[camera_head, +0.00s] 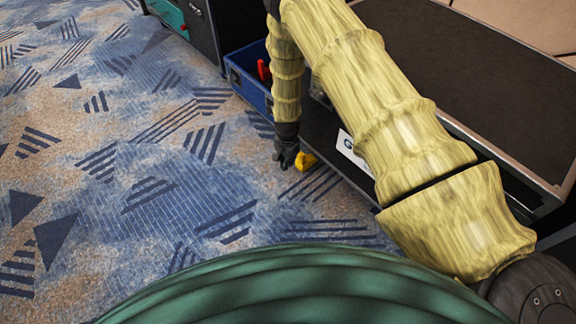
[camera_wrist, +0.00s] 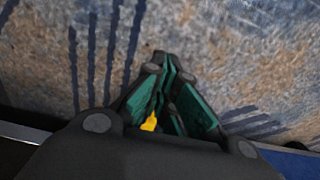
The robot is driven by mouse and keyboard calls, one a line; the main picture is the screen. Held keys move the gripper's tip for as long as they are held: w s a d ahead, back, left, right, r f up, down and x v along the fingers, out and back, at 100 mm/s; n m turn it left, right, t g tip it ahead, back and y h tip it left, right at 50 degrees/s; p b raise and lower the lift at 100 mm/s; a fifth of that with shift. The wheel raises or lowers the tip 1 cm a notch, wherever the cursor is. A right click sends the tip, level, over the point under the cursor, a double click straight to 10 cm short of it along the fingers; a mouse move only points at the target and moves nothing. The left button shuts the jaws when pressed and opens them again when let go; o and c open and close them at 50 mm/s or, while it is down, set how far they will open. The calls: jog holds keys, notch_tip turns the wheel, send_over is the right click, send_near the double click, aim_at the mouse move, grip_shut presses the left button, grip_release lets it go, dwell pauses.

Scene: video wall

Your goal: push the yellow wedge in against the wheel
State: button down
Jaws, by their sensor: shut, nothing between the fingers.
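The yellow wedge (camera_head: 306,160) lies on the carpet just right of my gripper in the head view, close to the lower edge of the dark case. A small bit of yellow, likely the wedge (camera_wrist: 149,123), shows through the linkage of my gripper in the wrist view. My gripper (camera_head: 284,164) points down near the floor, shut and empty; its green-sided fingers (camera_wrist: 164,58) meet at the tips in the wrist view. I cannot tell whether it touches the wedge. No wheel can be made out in either view.
A large dark case (camera_head: 490,70) with a white label (camera_head: 353,151) stands on the right, partly behind my arm. A blue box (camera_head: 248,88) holding something red (camera_head: 263,71) is beyond my gripper. Black and teal cases stand at the top. Patterned carpet (camera_head: 110,150) is clear on the left.

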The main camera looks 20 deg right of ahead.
notch_tip(320, 180, up, 4)
jog(key=shift+f+p, duration=0.2)
jog(key=shift+p, duration=0.3)
jog(key=s+d+f+n, duration=0.15)
jog(key=s+n, duration=0.25)
jog(key=s, duration=1)
jog(key=s+d+n, duration=0.2)
jog(key=s+n, duration=0.3)
jog(key=s, duration=1)
jog(key=s+a+r+n+p, duration=0.1)
jog(key=s+r+n, duration=0.2)
jog(key=s, duration=0.8)
notch_tip(320, 180, up, 2)
jog(key=shift+s+a+r+n, duration=0.1)
jog(key=shift+s+a+n, duration=0.15)
jog(key=shift+n, duration=0.15)
jog(key=shift+d, duration=0.1)
